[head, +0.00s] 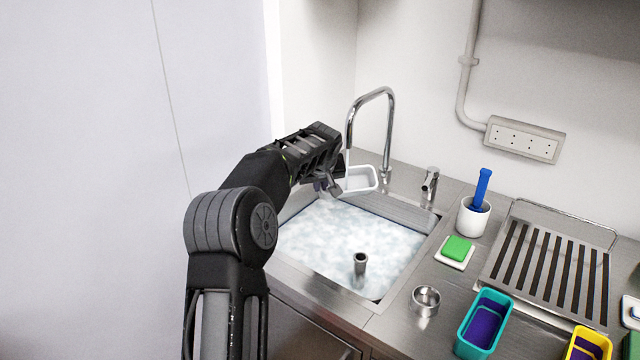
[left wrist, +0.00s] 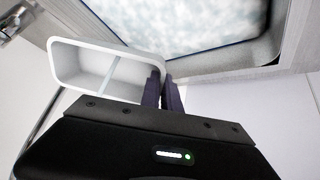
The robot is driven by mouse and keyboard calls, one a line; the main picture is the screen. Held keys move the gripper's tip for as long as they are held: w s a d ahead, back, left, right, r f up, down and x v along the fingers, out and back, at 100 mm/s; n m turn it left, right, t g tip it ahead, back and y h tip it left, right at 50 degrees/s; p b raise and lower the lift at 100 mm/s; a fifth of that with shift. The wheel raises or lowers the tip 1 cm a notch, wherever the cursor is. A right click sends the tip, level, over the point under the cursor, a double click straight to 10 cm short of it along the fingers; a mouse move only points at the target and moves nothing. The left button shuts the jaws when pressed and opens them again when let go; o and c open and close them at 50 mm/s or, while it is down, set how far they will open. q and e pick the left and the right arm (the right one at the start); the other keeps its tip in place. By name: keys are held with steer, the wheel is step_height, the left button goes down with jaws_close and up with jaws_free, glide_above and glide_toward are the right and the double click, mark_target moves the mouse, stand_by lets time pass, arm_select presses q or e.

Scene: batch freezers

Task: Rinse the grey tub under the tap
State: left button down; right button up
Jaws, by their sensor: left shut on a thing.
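The grey tub (head: 360,180), pale and open-topped, is held above the back left part of the sink, below the spout of the tap (head: 389,130). My left gripper (head: 335,186) is shut on the tub's near wall. In the left wrist view the dark fingers (left wrist: 163,92) pinch the rim of the tub (left wrist: 85,68) at one end. A thin pale streak runs from the spout toward the tub and shows across its inside in the wrist view; it looks like running water. The tub looks empty otherwise. My right gripper is not in view.
The sink (head: 318,299) holds foamy water with an upright drain pipe (head: 360,264). To its right stand a metal ring (head: 425,300), a green sponge (head: 457,248), a white cup (head: 473,218) with a blue-handled brush, a teal tub (head: 468,335) and a slatted rack (head: 550,265).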

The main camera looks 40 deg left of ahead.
arm_select(q)
steer(key=shift+w+d, duration=0.1)
stand_by(0.3)
steer(key=shift+w+d, duration=0.25)
steer(key=shift+d, duration=0.15)
stand_by(0.4)
steer(key=shift+s+d+f+b, duration=0.15)
steer(key=shift+s+d+b, duration=0.05)
steer(key=shift+b, duration=0.45)
steer(key=s+d+b, duration=0.4)
steer(key=s+b, duration=0.2)
steer(key=b, duration=0.1)
steer(key=shift+s+b, duration=0.15)
steer(key=shift+b, duration=0.2)
steer(key=shift+r, duration=0.2)
stand_by(0.9)
steer(key=s+d+r+b, duration=0.1)
steer(key=s+d+r, duration=0.1)
steer(key=s+r, duration=0.2)
steer(key=shift+d, duration=0.4)
